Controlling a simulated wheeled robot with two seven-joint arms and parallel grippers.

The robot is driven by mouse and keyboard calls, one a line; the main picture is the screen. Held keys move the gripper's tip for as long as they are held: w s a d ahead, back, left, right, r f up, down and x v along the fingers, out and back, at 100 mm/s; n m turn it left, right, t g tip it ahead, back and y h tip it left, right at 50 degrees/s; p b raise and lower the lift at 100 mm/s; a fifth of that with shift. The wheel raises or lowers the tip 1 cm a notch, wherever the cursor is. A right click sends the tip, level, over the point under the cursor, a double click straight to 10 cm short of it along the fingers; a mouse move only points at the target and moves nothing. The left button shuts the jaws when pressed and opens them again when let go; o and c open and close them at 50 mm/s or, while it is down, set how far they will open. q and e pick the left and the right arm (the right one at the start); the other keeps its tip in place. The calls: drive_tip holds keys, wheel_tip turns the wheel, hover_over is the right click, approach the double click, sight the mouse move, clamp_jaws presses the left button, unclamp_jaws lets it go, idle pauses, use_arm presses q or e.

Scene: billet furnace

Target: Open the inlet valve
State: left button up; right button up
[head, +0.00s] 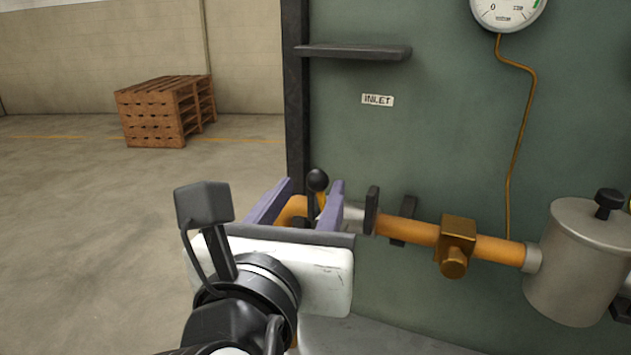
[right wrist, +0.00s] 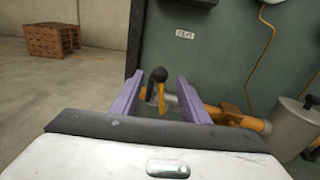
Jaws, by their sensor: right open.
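The inlet valve's lever has a round black knob (head: 317,180) on an upright stem; the knob also shows in the right wrist view (right wrist: 159,75). Below the knob, a yellow-orange part of the valve (right wrist: 161,97) shows between the fingers. The white INLET label (head: 377,100) is on the green panel above the valve. My right gripper (head: 313,186) is open, with one purple finger to each side of the lever in both views. I cannot tell whether either finger touches it. The gripper hides much of the valve body in the head view. My left gripper is out of view.
An orange pipe (head: 408,231) runs right from the valve through a brass fitting (head: 457,232) to a grey canister (head: 577,265). A dark shelf (head: 352,52) juts out above the label. A gauge (head: 508,12) is at upper right. Wooden pallets (head: 152,118) stand far left; the floor between is clear.

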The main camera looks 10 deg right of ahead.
drive_tip(key=v, duration=0.5)
drive_tip(key=shift+s, duration=0.15)
